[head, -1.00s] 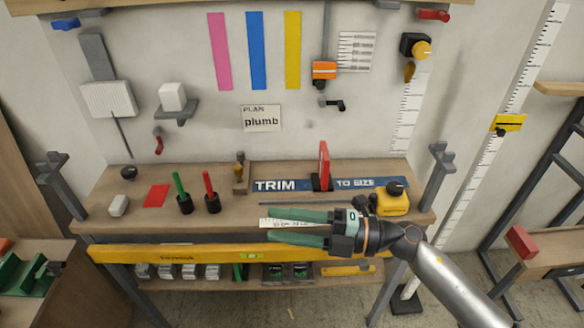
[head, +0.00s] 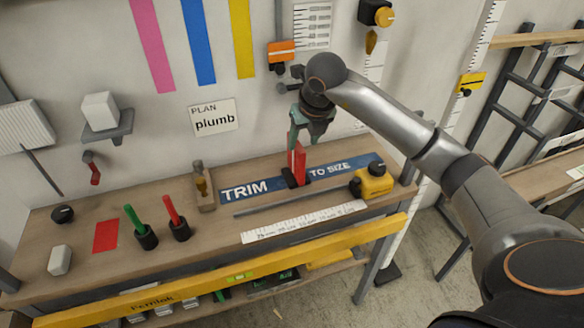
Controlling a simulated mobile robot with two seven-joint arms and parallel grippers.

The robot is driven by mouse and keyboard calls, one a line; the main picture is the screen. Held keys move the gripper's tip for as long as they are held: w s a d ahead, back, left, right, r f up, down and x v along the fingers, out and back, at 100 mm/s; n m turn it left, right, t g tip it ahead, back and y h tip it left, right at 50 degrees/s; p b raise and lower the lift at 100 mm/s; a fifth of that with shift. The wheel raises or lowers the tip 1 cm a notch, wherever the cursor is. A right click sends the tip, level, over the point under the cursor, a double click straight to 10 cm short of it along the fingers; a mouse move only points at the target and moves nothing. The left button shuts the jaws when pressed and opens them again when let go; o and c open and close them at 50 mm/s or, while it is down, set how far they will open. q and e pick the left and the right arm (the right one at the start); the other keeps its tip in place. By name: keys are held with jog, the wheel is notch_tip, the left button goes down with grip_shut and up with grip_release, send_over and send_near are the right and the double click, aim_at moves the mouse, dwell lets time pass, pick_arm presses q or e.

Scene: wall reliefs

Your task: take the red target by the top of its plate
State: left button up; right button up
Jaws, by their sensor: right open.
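The red target (head: 299,164) is an upright red plate in a small black base (head: 290,178). It stands at the back of the workbench, across the blue "TRIM TO SIZE" strip. My right gripper (head: 298,145) points down at the top of the plate. Its greenish fingers are open, and the tips are at about the height of the plate's upper edge. One finger shows just left of the plate's top; whether either finger touches the plate cannot be told. The gripper partly hides the plate's top. My left gripper is not in view.
A yellow tape measure (head: 372,182) sits right of the target. A small wooden block with a brass tool (head: 204,190) stands to its left. A white ruler (head: 300,222) lies in front. Red and green tools stand in black cups (head: 180,230) farther left. The wall is close behind.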

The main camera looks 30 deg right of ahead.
aim_at(301, 146)
jog(key=x, duration=0.3)
jog(key=shift+a, duration=0.1)
jog(key=shift+w+a+r+p+x, duration=0.1)
jog(key=shift+w+x, duration=0.1)
jog(key=shift+x, duration=0.7)
jog(key=shift+w+a+r+p+x, duration=0.1)
jog(key=shift+w+x, duration=0.1)
jog(key=shift+x, duration=0.7)
jog(key=shift+w+a+p+x, duration=0.1)
jog(key=shift+w+x, duration=0.1)
jog(key=shift+x, duration=0.7)
jog(key=shift+d+r, duration=0.1)
jog(key=shift+d, duration=0.05)
jog(key=shift+c, duration=0.2)
grip_shut()
jog(key=shift+r, duration=0.1)
